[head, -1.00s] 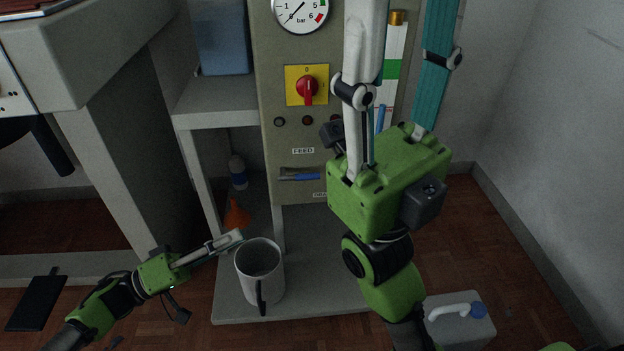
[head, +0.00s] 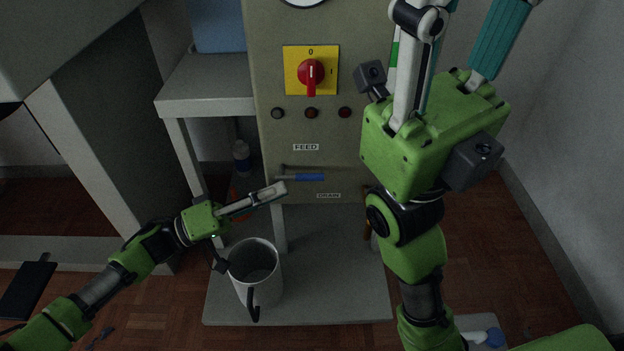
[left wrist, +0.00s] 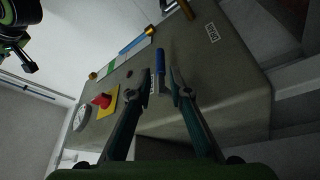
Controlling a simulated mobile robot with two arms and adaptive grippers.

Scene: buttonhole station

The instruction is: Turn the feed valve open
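The feed valve has a blue lever (head: 309,177) under the FEED label on the grey-beige panel. The lever lies level, pointing right in the head view. It also shows in the left wrist view (left wrist: 161,60), ahead of the fingertips. My left gripper (head: 280,188) is just below and in front of the lever's left end in the head view. In the left wrist view its two fingers (left wrist: 160,80) are apart with nothing between them; no contact shows. My right gripper (head: 460,40) is raised at the right, its fingers spread apart and the tips cut off by the picture's edge.
A red rotary switch (head: 311,73) on a yellow plate and a row of small lamps sit above the lever. A grey mug (head: 255,272) stands on the base plate (head: 330,295) below my left gripper. A shelf (head: 208,88) is left of the panel.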

